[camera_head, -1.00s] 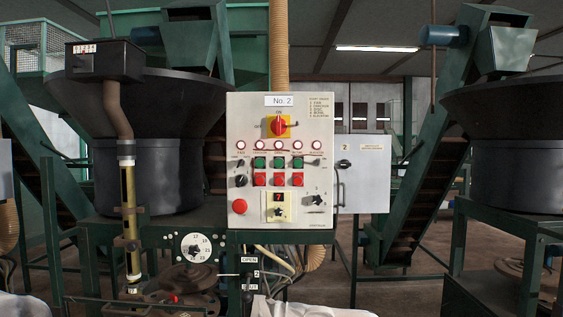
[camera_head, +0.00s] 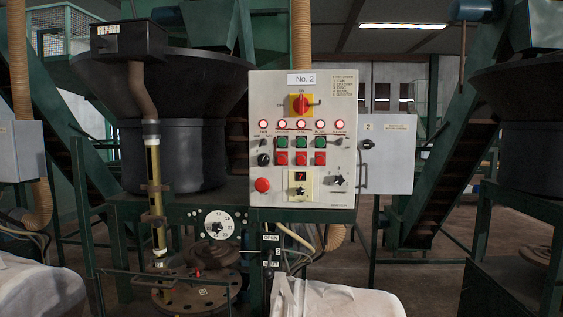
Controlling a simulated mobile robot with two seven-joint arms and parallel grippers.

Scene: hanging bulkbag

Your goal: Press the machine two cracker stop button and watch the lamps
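The grey-white control panel (camera_head: 348,190) marked "No. 2" (camera_head: 301,79) stands upright near the middle of the view. A row of several round red-rimmed lamps (camera_head: 301,124) with pale centres crosses it; whether each is lit is hard to tell. Below are three green buttons (camera_head: 301,142), then three red buttons (camera_head: 301,158). The leftmost red button (camera_head: 281,158) sits below the second lamp (camera_head: 281,124), whose small label seems to read "CRACKER". Neither of my grippers is in view, and nothing covers the panel's face.
The panel also has a red-and-yellow rotary switch (camera_head: 300,104), a larger red button (camera_head: 262,185) and black knobs. A grey cabinet (camera_head: 387,160) is to its right. A black hopper (camera_head: 185,150) and upright pipe stand left. White bag-like shapes (camera_head: 335,300) lie low in front.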

